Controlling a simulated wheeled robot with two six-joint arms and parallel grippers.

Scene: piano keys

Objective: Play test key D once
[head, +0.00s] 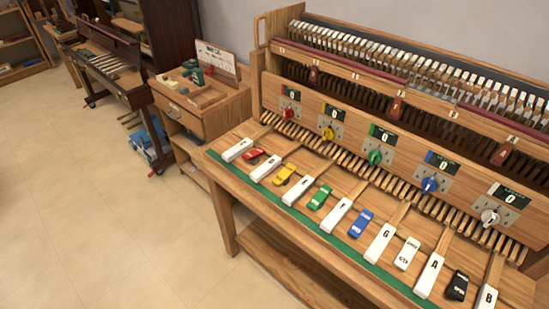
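A row of white test keys runs along the front of the wooden bench. The letters G (382,242), A (430,274) and B (487,298) are readable on the near keys. The far letters are too small to read surely. The second white key from the far left end (266,168) fits D by its order, between a red block (253,154) and a yellow block (284,175). Neither of my grippers is in view.
Green, blue, white and black blocks sit between the other keys. A panel behind holds coloured knobs and displays reading 0, such as the red knob (289,114). A green strip (300,217) edges the bench front. A small cabinet (205,105) stands left; open floor (100,200) lies in front.

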